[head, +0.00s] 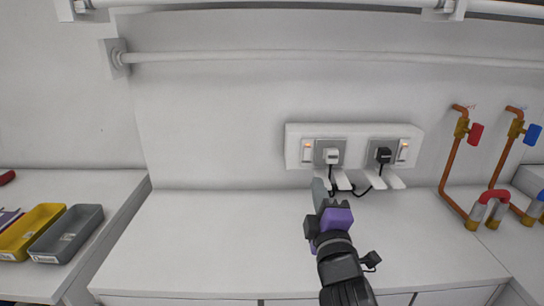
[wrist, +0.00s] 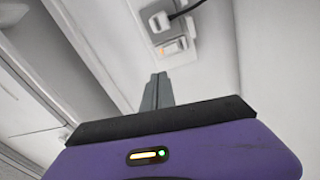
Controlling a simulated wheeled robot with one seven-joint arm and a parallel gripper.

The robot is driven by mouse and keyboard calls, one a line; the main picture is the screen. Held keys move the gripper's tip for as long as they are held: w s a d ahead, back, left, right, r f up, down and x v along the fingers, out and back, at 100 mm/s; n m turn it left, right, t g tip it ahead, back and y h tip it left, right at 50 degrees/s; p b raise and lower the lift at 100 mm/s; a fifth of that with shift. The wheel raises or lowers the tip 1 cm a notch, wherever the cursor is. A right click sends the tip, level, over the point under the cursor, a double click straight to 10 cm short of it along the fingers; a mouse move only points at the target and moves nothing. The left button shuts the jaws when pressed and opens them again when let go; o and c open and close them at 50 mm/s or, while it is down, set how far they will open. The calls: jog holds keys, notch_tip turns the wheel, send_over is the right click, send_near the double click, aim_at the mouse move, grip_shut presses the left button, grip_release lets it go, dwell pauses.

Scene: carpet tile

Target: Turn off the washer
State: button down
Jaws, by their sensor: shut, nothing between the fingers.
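A white socket panel (head: 354,147) is on the wall above the counter. Its left switch (head: 307,151) and right switch (head: 404,151) each show an orange light. A white plug (head: 332,156) sits in the left socket and a black plug (head: 383,155) in the right one. No washer body is visible. My gripper (head: 321,186) is shut and empty, its tips just below the panel's left half. In the wrist view, the shut fingers (wrist: 158,80) point toward a switch (wrist: 172,48) with an orange light, beside a plug (wrist: 158,22); contact is not visible.
Copper pipes with a red valve (head: 476,134) and a blue valve (head: 532,134) stand at the right. A yellow tray (head: 30,230) and a grey tray (head: 68,234) lie at the left. A rail (head: 300,57) runs above.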

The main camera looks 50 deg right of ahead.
aim_at(308, 151)
jog(key=shift+w+d+f+n+g, duration=0.1)
jog(key=shift+d+f+n+g, duration=0.1)
jog(key=shift+f+n+g, duration=0.35)
jog(key=shift+f, duration=0.15)
jog(key=p+x, duration=0.2)
jog(key=x, duration=1.2)
jog(key=shift+p, duration=0.3)
